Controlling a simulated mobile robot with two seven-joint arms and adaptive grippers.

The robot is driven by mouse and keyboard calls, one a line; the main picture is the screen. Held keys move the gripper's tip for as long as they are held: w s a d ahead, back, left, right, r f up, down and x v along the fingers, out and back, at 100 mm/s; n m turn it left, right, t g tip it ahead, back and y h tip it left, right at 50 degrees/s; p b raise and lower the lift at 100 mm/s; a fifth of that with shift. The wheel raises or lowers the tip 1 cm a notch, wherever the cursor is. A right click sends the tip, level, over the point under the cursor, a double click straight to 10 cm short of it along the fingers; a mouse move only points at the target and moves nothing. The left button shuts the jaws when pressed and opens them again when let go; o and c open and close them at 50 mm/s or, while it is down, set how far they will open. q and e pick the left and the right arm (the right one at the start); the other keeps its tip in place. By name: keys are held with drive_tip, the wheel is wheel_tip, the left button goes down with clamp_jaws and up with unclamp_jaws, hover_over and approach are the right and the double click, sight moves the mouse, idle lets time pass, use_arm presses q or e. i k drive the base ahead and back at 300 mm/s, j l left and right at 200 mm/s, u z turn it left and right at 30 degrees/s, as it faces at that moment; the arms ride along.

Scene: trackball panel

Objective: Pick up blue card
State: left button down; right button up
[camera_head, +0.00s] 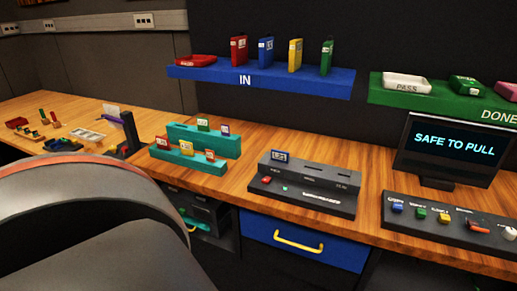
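A small blue card (281,156) with a pale label stands upright in the left part of a dark grey slotted device (325,178) on the wooden counter. Its lower part is hidden in the device. Small labelled cards stand on a teal stepped rack (222,146) to the left: a green one (203,124) and a purple one (225,128) above, with red, yellow and orange ones below. Neither of my grippers is in view.
A blue IN shelf (315,84) holds a red tray and several upright coloured cases. A green DONE shelf (445,98) is at right. A monitor (455,148) reads "SAFE TO PULL", above a button panel (450,226). A blue drawer (335,246) with yellow handle is below the counter.

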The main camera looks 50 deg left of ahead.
sight(278, 155)
drive_tip(key=u, duration=1.4)
